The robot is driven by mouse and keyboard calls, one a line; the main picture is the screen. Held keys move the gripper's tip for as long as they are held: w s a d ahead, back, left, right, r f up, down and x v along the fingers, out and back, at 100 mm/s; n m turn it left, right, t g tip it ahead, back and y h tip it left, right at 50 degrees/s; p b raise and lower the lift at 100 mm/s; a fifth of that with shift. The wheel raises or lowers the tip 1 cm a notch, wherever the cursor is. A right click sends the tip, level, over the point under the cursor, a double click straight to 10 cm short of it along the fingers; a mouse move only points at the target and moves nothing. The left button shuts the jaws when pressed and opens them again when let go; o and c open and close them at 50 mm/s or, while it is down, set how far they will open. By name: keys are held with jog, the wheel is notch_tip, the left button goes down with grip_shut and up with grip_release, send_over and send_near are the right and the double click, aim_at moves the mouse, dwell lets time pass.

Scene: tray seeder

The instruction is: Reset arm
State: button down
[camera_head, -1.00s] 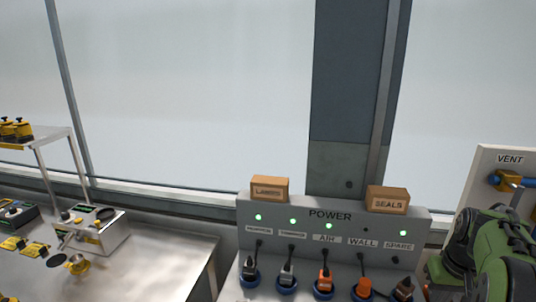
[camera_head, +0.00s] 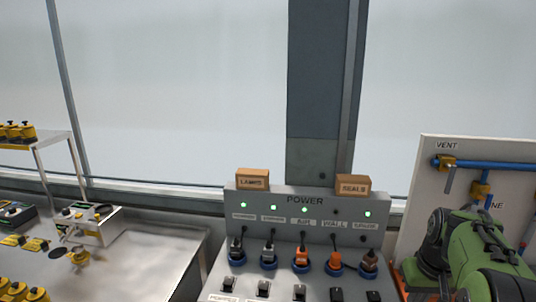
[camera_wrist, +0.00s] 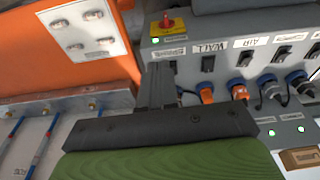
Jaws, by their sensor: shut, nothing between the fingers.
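My gripper (camera_wrist: 158,75) shows in the wrist view as dark fingers closed together, with nothing between them. It is over the lower part of the grey POWER panel, beside an orange surface. In the head view my green arm is at the lower right, in front of the vent board; the gripper itself is not visible there. The POWER panel (camera_head: 300,212) stands at lower centre, with several plugs in blue-ringed sockets and a row of switches below. Its green lamps are lit except the one above WALL. It also shows in the wrist view (camera_wrist: 225,50).
A LAMPS box (camera_head: 252,181) and a SEALS box (camera_head: 353,186) sit on the panel top. The white vent board (camera_head: 410,235) with blue pipes is right. A steel bench (camera_head: 165,255) with devices and yellow parts is left. A red knob on yellow (camera_wrist: 168,25) is near the fingers.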

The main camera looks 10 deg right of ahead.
jog(key=s+a+r+n+t, duration=0.1)
jog(key=s+a+r, duration=0.2)
jog(key=a, duration=0.4)
jog(key=s+a+r+t, duration=0.1)
jog(key=s+a+r, duration=0.1)
jog(key=a, duration=0.4)
jog(key=s+a+f+n+t, duration=0.1)
jog(key=s+a+f+n, duration=0.1)
jog(key=s+a, duration=0.7)
jog(key=shift+s+t+y, duration=0.3)
jog(key=shift+s, duration=0.85)
